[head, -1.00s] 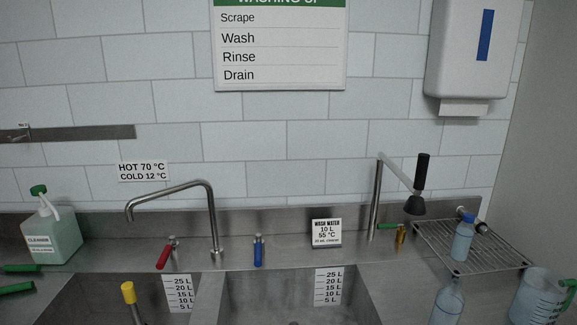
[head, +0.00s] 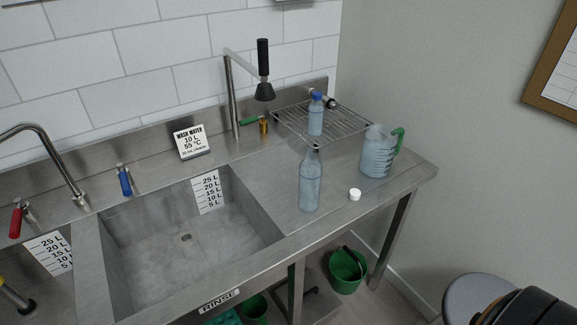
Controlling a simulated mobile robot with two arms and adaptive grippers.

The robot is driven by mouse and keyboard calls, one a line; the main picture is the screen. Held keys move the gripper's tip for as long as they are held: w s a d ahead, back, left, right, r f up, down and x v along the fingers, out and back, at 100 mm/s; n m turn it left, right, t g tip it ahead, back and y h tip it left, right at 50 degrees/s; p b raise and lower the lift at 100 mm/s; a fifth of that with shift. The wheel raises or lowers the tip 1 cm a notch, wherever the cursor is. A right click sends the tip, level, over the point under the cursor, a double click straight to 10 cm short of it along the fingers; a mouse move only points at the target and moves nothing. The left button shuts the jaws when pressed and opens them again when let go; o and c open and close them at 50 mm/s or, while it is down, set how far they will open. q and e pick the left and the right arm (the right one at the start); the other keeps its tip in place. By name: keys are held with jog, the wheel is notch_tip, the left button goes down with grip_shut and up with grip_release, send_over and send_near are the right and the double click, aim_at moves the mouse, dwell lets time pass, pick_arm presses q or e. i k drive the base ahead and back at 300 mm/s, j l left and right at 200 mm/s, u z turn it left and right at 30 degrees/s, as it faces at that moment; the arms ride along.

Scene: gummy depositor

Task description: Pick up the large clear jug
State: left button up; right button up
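The large clear jug (head: 377,155) stands upright on the right part of the steel counter in the head view. It is translucent, has markings on its side and a green handle (head: 398,140) on its right side. Neither of my grippers can be made out in this view.
A clear bottle (head: 310,182) stands left of the jug near a white cap (head: 355,194). A blue-capped bottle (head: 315,117) stands at the wire rack (head: 340,122). A sink (head: 150,255) lies left. A green bucket (head: 348,272) and round grey stool-like top (head: 478,300) are below.

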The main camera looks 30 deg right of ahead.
aim_at(381, 142)
jog(key=z, duration=1.5)
